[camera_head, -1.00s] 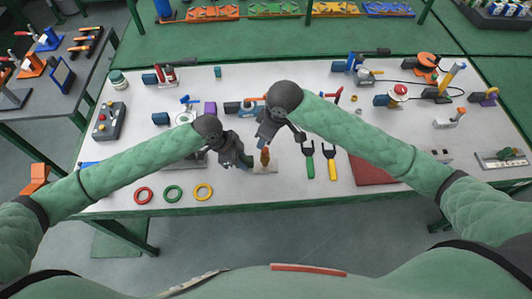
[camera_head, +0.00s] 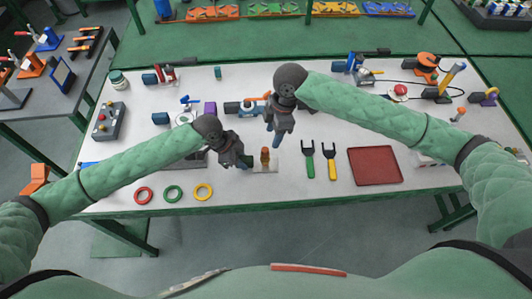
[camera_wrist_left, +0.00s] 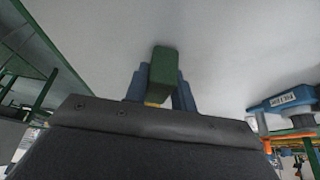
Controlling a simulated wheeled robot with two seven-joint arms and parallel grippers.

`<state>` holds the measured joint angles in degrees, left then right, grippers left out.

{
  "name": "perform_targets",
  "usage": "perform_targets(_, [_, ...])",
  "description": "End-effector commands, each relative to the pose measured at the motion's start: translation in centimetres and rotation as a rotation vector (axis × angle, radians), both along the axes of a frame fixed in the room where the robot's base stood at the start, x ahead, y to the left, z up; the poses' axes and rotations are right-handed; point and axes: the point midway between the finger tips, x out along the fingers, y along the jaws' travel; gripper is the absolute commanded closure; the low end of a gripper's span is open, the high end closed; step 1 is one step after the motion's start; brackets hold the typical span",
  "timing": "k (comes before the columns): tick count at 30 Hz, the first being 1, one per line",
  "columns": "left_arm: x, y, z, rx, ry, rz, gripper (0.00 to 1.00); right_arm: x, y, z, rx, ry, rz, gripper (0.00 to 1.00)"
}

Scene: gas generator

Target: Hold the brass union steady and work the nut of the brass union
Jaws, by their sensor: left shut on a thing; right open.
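The brass union (camera_head: 265,156) looks like a small upright brown-orange piece on a pale block (camera_head: 268,167) near the table's front middle. Its nut is too small to make out. My left gripper (camera_head: 246,163) is just left of it, shut on a dark green block. In the left wrist view this green block (camera_wrist_left: 164,72) sits between the blue fingers, with a bit of yellow at its base. Whether the block joins the union I cannot tell. My right gripper (camera_head: 277,143) is open, above and slightly right of the union, apart from it.
A green-handled fork tool (camera_head: 310,160) and a yellow-handled one (camera_head: 330,160) lie right of the union. A red tray (camera_head: 375,166) lies further right. Red (camera_head: 143,195), green (camera_head: 173,193) and yellow (camera_head: 203,192) rings lie at the front left. Several devices stand at the back.

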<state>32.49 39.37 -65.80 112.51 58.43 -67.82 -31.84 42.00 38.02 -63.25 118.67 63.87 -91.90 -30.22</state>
Motion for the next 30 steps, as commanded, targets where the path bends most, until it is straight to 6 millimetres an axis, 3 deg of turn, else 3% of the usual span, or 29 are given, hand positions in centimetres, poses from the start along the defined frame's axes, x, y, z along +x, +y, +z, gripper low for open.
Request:
perform_targets(6, [0.0, 0.0, 0.0, 0.0, 0.0, 0.0, 1.0, -0.5, 0.4, 0.1, 0.044, -0.02, 0.218, 0.51])
perform_targets(14, [0.0, 0.0, 0.0, 0.0, 0.0, 0.0, 1.0, -0.5, 0.5, -0.2, 0.055, -0.039, 0.306, 0.51])
perform_targets(30, [0.0, 0.0, 0.0, 0.0, 0.001, 0.0, 1.0, -1.2, 1.7, -5.8, 0.053, -0.038, 0.305, 0.51])
